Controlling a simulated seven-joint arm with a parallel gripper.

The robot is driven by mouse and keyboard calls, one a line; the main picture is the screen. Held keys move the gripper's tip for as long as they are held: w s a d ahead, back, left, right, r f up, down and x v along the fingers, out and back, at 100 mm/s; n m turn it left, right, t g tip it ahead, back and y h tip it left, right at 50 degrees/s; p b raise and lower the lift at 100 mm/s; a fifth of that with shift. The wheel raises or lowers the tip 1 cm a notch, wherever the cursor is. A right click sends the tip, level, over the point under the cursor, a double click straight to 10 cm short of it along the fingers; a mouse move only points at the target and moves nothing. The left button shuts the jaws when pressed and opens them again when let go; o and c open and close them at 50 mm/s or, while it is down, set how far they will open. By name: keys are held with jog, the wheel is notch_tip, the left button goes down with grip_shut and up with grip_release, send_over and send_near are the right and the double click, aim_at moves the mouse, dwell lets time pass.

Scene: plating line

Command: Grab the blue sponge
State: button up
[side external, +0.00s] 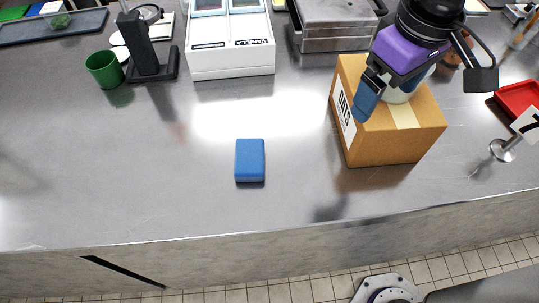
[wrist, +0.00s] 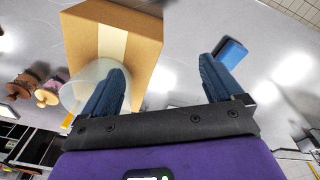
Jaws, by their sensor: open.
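The blue sponge (side external: 250,160) lies flat on the grey metal counter, left of the cardboard box in the side view. It also shows in the wrist view (wrist: 230,52), just beyond the tip of the right-hand finger and partly hidden by it. My gripper (side external: 378,98) is in the air over the cardboard box, to the right of the sponge and apart from it. In the wrist view its two blue fingers (wrist: 160,78) are spread wide, with nothing held between them.
The cardboard box (side external: 395,135) labelled OATS stands under my gripper, with a translucent round container (wrist: 86,86) at it. A green cup (side external: 104,69), a black stand (side external: 150,62) and a white two-bin unit (side external: 232,58) stand farther back. The counter around the sponge is clear.

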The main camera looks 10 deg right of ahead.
jog(key=w+a+m, duration=0.2)
jog(key=a+m, duration=0.1)
jog(key=a, duration=1)
jog(key=m, duration=0.4)
send_near(249, 156)
jog(key=f, duration=0.3)
jog(key=shift+a+f+t, duration=0.2)
jog(key=shift+a+t, duration=0.05)
jog(key=shift+t, duration=0.15)
jog(key=shift+w+d+f, duration=0.1)
jog(key=shift+w+f, duration=0.05)
jog(key=shift+f, duration=0.7)
jog(key=shift+w+d+f, duration=0.1)
jog(key=shift+f, duration=0.75)
jog(key=shift+w+d+f, duration=0.1)
jog(key=shift+w+f, duration=0.05)
jog(key=shift+f, duration=0.75)
jog(key=shift+f, duration=0.25)
jog(key=shift+c, duration=0.3)
jog(key=c, duration=1.1)
jog(key=shift+o, duration=0.2)
jog(key=shift+r, duration=0.1)
